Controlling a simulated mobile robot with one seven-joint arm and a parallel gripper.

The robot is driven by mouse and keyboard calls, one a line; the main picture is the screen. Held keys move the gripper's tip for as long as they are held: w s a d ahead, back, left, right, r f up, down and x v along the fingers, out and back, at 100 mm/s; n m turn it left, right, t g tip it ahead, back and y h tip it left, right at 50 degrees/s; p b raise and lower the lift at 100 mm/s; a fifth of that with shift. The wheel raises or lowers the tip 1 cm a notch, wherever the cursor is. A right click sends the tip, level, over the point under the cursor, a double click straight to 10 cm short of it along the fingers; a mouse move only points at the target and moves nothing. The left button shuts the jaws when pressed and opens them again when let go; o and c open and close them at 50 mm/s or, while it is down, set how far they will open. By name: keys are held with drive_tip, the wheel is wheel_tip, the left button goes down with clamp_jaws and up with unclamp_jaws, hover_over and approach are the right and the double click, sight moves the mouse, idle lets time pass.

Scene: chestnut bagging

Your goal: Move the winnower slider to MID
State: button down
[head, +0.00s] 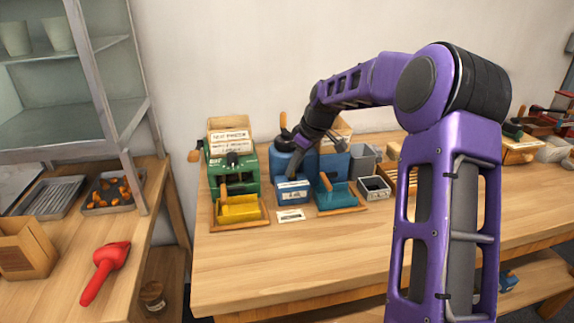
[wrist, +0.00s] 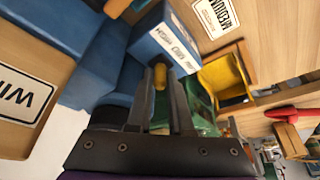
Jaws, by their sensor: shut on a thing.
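The blue winnower (head: 280,162) stands on the wooden bench, partly hidden behind my wrist. Its front blue box carries a white label (head: 293,194), which also shows upside down in the wrist view (wrist: 178,45), with small lettering that seems to name the slider settings. The slider's yellow knob (wrist: 160,76) is between my fingertips. My gripper (wrist: 161,84) is shut on this knob, just beside the labelled box. In the head view my gripper (head: 295,165) reaches down at the winnower, and the knob is hidden. I cannot tell which setting the slider is at.
A green machine (head: 221,172) with a yellow tray (head: 240,208) stands to the left. A teal tray (head: 338,197) and a grey bin (head: 374,188) stand to the right. A white card (head: 290,215) lies in front. The front of the bench is clear.

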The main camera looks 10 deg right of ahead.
drive_tip(key=c, duration=1.1)
unclamp_jaws()
drive_tip(key=p+v, duration=0.2)
drive_tip(key=v, duration=1.5)
drive_tip(key=shift+r, duration=0.25)
